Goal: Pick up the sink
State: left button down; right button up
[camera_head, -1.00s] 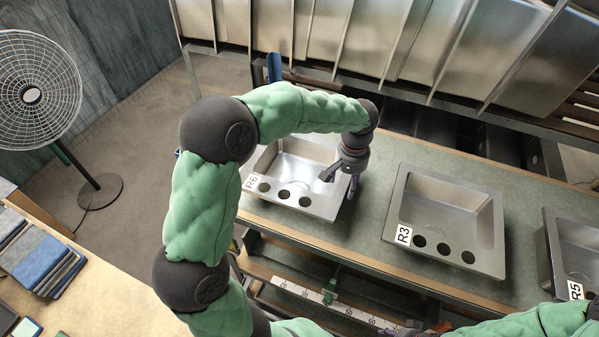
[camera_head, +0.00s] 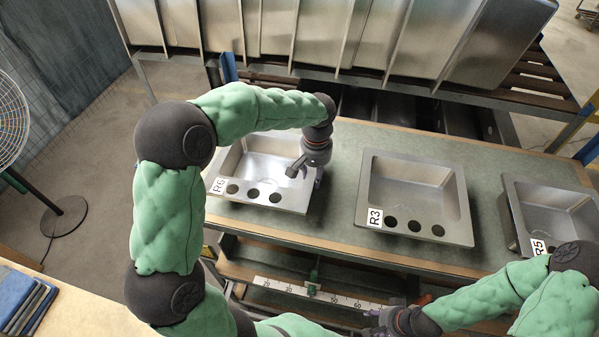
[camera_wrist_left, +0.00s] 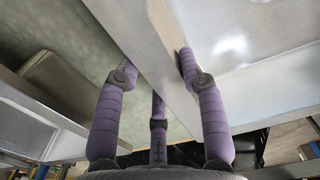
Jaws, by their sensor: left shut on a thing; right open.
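A third, R5 (camera_head: 522,225), is at the far right. My right gripper (camera_head: 383,316) is open and empty, low in front of the bench.
Steel panels (camera_head: 330,35) stand upright in a rack behind the bench (camera_head: 330,222). A ruler strip (camera_head: 315,292) runs along a lower shelf below the bench front. A fan (camera_head: 60,215) stands at the left, with a table of folded cloths (camera_head: 25,300) at bottom left.

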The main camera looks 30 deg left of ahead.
pick_arm(q)
jog(key=shift+w+r, duration=0.1)
jog(key=shift+r, duration=0.35)
notch_tip(320, 180, up, 2)
jog(key=shift+r, duration=0.2)
jog(key=s+d+r, duration=0.4)
jog(key=s+r, duration=0.1)
jog(key=r, duration=0.2)
jog(key=s+d+r+p, duration=0.1)
jog(key=s+d+r, duration=0.4)
jog(key=r, duration=0.3)
jog(key=shift+s+d+r, duration=0.25)
jog(key=shift+r, duration=0.05)
dwell(0.3)
